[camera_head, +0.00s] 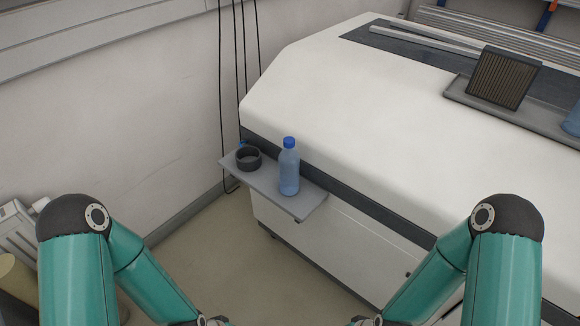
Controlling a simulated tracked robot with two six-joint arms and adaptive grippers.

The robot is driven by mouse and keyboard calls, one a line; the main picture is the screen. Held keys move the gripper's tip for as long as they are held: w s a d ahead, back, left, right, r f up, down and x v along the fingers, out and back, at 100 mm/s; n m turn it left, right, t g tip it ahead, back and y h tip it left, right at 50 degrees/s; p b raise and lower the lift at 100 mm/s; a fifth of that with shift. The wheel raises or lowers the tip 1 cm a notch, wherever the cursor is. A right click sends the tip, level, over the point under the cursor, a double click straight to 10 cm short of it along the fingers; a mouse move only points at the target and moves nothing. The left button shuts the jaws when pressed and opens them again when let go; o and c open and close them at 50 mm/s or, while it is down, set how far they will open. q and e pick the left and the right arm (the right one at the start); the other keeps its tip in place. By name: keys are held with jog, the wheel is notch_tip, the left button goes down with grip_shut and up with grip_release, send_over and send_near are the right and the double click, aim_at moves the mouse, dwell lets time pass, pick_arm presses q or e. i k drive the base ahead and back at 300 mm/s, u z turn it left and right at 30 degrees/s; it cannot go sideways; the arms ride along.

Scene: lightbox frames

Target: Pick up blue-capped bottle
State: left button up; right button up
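The blue-capped bottle (289,168) is a translucent light-blue bottle with a bright blue cap. It stands upright on a small grey shelf (300,207) that juts from the side of a large white machine. My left arm comes in from the lower left and my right arm from the lower right. Both arms are teal and reach down to the bottom edge of the picture, well below the shelf. The fingertips of both grippers are cut off by the frame, so neither gripper can be seen. Nothing touches the bottle but the shelf.
A dark round bowl-like cup (248,158) stands on the shelf left of the bottle. The white machine (330,85) rises behind the shelf. Dark cables (239,60) hang by the wall. A tray with a dark ribbed block (503,78) lies on top. Open floor shows below.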

aim_at(289, 158)
jog(key=i, duration=0.55)
jog(key=z, duration=0.2)
jog(key=k, duration=0.6)
jog(key=z, duration=0.9)
jog(key=i, duration=0.15)
jog(key=u, duration=2.7)
jog(key=i, duration=0.45)
jog(key=u, duration=0.75)
jog(key=i, duration=0.3)
jog(key=z, duration=2.55)
